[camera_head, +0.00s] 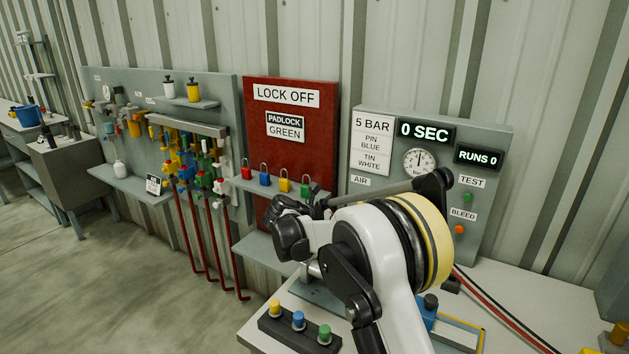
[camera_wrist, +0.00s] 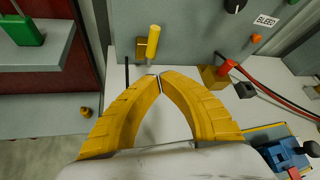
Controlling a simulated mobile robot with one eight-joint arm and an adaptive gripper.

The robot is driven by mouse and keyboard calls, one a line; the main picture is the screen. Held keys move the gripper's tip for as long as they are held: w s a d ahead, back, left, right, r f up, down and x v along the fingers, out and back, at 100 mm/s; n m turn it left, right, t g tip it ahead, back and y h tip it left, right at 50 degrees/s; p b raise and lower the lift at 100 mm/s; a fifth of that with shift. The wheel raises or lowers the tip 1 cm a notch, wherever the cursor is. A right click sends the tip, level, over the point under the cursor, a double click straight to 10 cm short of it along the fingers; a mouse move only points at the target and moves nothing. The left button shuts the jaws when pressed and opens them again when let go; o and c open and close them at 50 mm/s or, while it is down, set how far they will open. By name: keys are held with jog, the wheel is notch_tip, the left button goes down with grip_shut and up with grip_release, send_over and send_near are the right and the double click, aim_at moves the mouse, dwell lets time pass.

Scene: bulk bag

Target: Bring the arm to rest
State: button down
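My gripper (camera_wrist: 158,78) shows in the wrist view with its two yellow ribbed fingers curved inward and their tips together. In the head view my white arm is bent over the bench in front of the test panel (camera_head: 495,140), and the gripper's fingers cannot be made out there.
The bench (camera_head: 545,300) carries pegs in yellow, blue and green (camera_head: 298,321), a blue device (camera_wrist: 286,157) and red and black hoses (camera_head: 500,306). A red lock board (camera_head: 290,150) with padlocks stands left of the panel. A green padlock (camera_wrist: 28,28) is at the wrist view's left. Open floor (camera_head: 130,270) lies left.

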jog(key=s+d+r+m+y, duration=0.2)
jog(key=s+r+m, duration=0.25)
jog(key=s, duration=0.25)
jog(key=s+d+r+m+g+y, duration=0.1)
jog(key=s+d+r+m, duration=0.2)
jog(key=s+m, duration=0.3)
jog(key=s+d+r+m+y, duration=0.2)
jog(key=s+r+m, duration=0.2)
jog(key=s, duration=0.4)
jog(key=s+f+m+y, duration=0.2)
jog(key=s+m, duration=0.6)
jog(key=s, duration=0.4)
jog(key=s+a+f+m+y, duration=0.1)
jog(key=s+f+m+y, duration=0.1)
jog(key=s+m, duration=0.6)
jog(key=s+f, duration=0.1)
jog(key=s, duration=0.2)
jog(key=shift+s+a+f+t+y, duration=0.2)
jog(key=shift+s+t+y, duration=0.1)
jog(key=shift+s, duration=0.05)
